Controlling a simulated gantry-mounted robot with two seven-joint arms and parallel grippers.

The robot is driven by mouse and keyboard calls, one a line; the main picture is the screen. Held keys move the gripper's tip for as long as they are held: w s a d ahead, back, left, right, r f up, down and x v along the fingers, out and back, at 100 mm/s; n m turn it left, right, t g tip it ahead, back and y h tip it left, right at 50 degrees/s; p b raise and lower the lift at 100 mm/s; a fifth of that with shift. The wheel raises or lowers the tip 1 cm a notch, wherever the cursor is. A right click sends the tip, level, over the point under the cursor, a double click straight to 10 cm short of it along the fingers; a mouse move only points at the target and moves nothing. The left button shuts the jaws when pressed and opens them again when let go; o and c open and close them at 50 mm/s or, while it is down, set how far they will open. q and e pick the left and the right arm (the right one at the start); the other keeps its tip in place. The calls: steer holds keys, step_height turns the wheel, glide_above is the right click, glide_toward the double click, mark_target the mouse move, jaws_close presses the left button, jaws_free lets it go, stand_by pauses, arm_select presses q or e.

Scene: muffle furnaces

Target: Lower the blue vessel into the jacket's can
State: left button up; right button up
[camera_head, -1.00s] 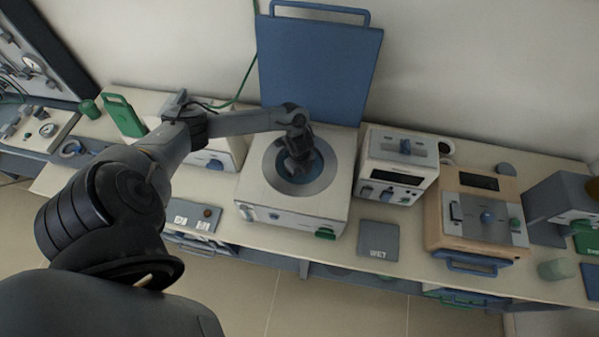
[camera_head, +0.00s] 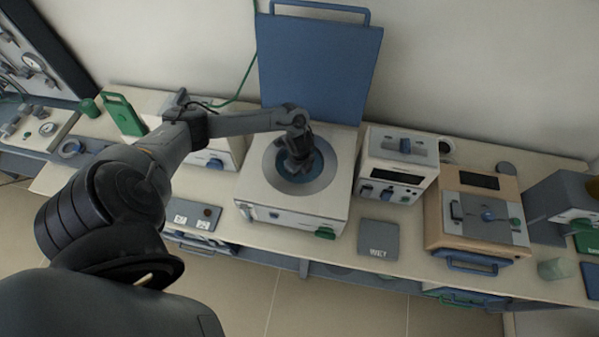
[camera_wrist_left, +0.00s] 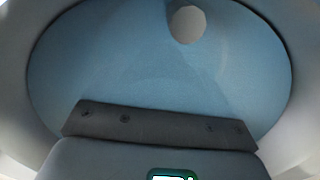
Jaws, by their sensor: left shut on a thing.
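The jacket is a white box (camera_head: 250,190) on the bench, with a round can opening ringed in grey (camera_head: 329,183) in its top. The blue vessel (camera_head: 302,182) shows as a blue disc inside that ring. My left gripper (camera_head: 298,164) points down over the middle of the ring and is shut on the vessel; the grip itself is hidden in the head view. In the left wrist view the blue vessel (camera_wrist_left: 110,65) fills most of the picture, with a pale round spot near its top. How deep the vessel sits cannot be told. My right gripper is not in view.
A raised blue panel (camera_head: 318,65) stands behind the jacket. A white instrument (camera_head: 397,165) stands close on its right, and a tan unit (camera_head: 480,215) beyond. A grey plate (camera_head: 378,240) lies in front. A green-handled object (camera_head: 124,115) stands at the left.

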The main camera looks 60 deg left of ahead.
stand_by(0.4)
arm_select(q)
steer(key=o, duration=1.3)
